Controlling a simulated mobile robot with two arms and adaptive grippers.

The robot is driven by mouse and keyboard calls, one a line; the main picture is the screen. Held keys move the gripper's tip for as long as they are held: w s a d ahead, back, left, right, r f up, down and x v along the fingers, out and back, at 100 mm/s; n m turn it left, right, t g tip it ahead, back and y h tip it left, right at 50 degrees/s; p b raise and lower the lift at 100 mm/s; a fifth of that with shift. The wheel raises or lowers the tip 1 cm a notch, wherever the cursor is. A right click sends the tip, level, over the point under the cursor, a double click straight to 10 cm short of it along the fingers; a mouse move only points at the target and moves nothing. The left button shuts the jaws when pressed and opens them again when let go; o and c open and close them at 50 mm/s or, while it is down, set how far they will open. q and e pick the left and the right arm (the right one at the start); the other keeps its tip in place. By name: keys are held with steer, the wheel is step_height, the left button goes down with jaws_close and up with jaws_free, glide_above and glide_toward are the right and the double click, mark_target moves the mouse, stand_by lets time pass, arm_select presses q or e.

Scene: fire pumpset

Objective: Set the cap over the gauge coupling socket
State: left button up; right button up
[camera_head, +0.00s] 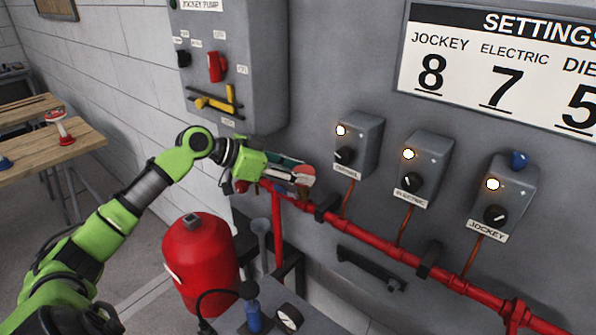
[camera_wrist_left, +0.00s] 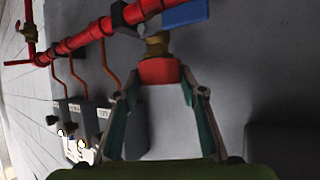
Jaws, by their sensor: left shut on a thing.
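A brass fitting (camera_wrist_left: 157,43), probably the gauge coupling socket, is right beyond the red end, below the red pipe. They line up and appear to meet, but I cannot tell whether they touch. My right gripper is not in view.
The red pipe (camera_head: 390,252) runs along the grey wall under three switch boxes (camera_head: 424,170). The jockey pump panel (camera_head: 230,60) hangs just above my left gripper. A red tank (camera_head: 200,260) stands below. A blue plate (camera_wrist_left: 185,14) is beside the fitting.

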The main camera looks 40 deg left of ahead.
arm_select(q)
steer(key=shift+f, duration=0.15)
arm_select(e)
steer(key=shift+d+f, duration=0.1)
arm_select(q)
steer(key=o, duration=1.2)
steer(key=shift+o, duration=0.2)
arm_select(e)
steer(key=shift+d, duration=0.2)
arm_select(q)
steer(key=v, duration=1.2)
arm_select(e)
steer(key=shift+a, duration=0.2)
